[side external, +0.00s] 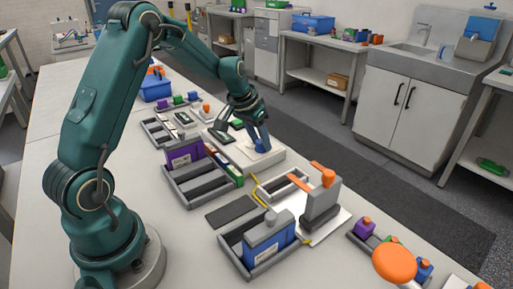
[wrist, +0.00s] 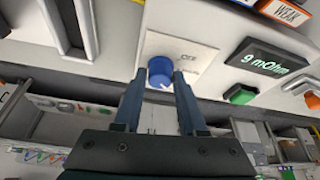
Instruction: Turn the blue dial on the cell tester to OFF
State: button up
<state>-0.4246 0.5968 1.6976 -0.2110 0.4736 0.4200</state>
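The blue dial (wrist: 160,68) sits on a white panel (wrist: 205,55) of the cell tester, with small lettering that looks like OFF beside its upper right. A pale mark shows at the dial's lower edge. My gripper (wrist: 160,74) is open, its two fingertips on either side of the dial with what looks like a narrow gap at each; I cannot tell whether either touches.
A dark display (wrist: 275,62) reads 9 mOhm, with a green button (wrist: 239,94) beside it. In the side external view, a grey tray (side external: 200,186) with a purple block stands nearer my base. An orange-handled fixture (side external: 322,200) stands to the right.

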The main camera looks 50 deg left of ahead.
grip_shut()
jog(key=shift+n, duration=0.3)
jog(key=n+y, duration=0.1)
jog(key=n, duration=0.1)
jog(key=shift+d+n+g, duration=0.15)
jog(key=shift+n+g, duration=0.15)
jog(key=shift+n, duration=0.1)
jog(key=n+y, duration=0.1)
jog(key=n, duration=0.1)
jog(key=n+g, duration=0.1)
jog(key=n, duration=0.1)
jog(key=shift+w+n+y, duration=0.1)
jog(key=shift+n+y, duration=0.2)
jog(key=shift+y, duration=0.1)
jog(key=n, duration=0.2)
jog(key=n+g, duration=0.1)
jog(key=n, duration=0.1)
jog(key=shift+w+d+g+y, duration=0.1)
jog(key=shift+w+g+y, duration=0.05)
jog(key=shift+g+y, duration=0.2)
jog(key=shift+n+g, duration=0.55)
jog(key=shift+n, duration=1.35)
jog(key=o, duration=0.6)
grip_release()
